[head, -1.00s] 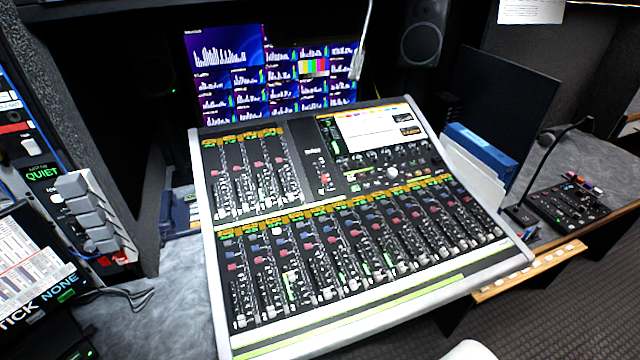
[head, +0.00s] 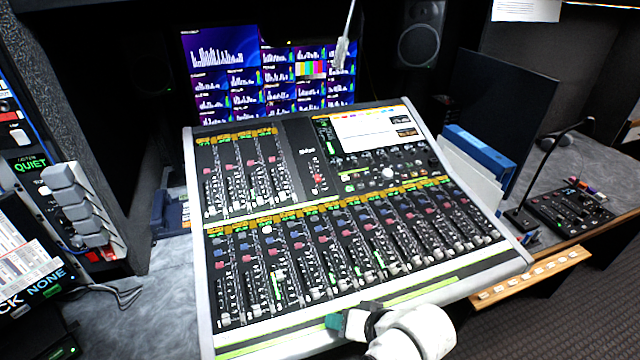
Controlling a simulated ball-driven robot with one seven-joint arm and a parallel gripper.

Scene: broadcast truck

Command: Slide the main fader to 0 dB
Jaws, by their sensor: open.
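The mixing console (head: 207,262) stands in the middle of the head view, with rows of channel faders in its lower and upper-left sections. A separate strip with red buttons (head: 317,178) lies beside the upper-left bank, left of the screen. I cannot tell which fader is the main one or read its scale. My gripper (head: 338,322) shows at the bottom centre, with a teal finger, a dark body and a white wrist. It is open, over the console's front edge and apart from the fader caps. Its far finger is not clearly seen.
Several monitors (head: 225,65) stand behind the console, and a thin microphone stem (head: 342,50) hangs in front of them. Blue and white folders (head: 480,150) stand at its right. A small control panel (head: 570,208) lies on the right desk. A wooden strip (head: 530,277) juts out at front right.

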